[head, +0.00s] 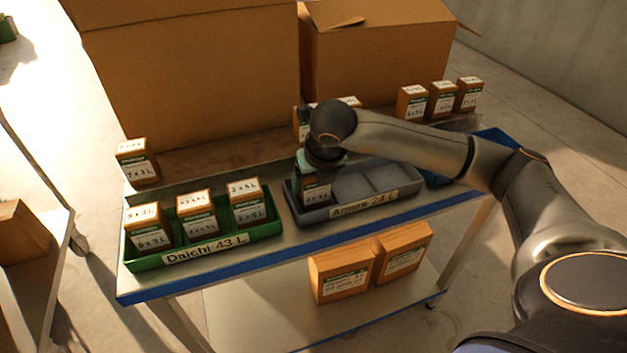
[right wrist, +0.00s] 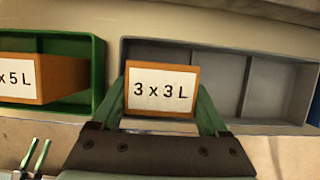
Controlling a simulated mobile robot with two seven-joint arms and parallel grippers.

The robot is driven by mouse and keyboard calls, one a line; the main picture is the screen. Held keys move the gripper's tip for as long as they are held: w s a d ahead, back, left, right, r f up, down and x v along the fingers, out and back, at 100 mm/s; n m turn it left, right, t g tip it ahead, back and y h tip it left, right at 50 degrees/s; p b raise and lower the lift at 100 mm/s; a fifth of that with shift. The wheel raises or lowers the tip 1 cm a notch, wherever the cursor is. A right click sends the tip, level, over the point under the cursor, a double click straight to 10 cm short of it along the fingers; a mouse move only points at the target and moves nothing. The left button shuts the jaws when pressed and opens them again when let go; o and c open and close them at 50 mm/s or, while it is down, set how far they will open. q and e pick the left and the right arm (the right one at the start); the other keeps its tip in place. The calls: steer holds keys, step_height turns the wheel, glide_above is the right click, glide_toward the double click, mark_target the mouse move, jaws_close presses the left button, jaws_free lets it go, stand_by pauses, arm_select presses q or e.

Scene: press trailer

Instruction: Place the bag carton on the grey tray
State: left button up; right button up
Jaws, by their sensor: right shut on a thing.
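The bag carton (head: 317,192) is a small orange-brown box with a white label reading "3 x 3 L" in the right wrist view (right wrist: 160,90). My right gripper (head: 318,168) is shut on it, with a green finger on each side. The carton is upright at the left compartment of the grey tray (head: 361,210), its lower part hidden behind the tray's front wall. I cannot tell whether it touches the tray floor. The tray's other compartments look empty. Two thin green fingers of my left gripper (right wrist: 35,156) show apart at the lower left of the right wrist view.
A green tray (head: 205,252) with several cartons stands close to the left. More cartons (head: 443,98) stand behind on the right, and one (head: 138,162) at the left. Large cardboard boxes (head: 190,70) are at the back. Two cartons (head: 340,272) sit on the lower shelf.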

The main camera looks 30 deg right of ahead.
steer(key=shift+f, duration=0.2)
steer(key=o, duration=1.2)
steer(key=shift+o, duration=0.2)
steer(key=shift+r, duration=0.1)
steer(key=shift+r, duration=0.25)
steer(key=v, duration=1.1)
steer(key=shift+r, duration=0.4)
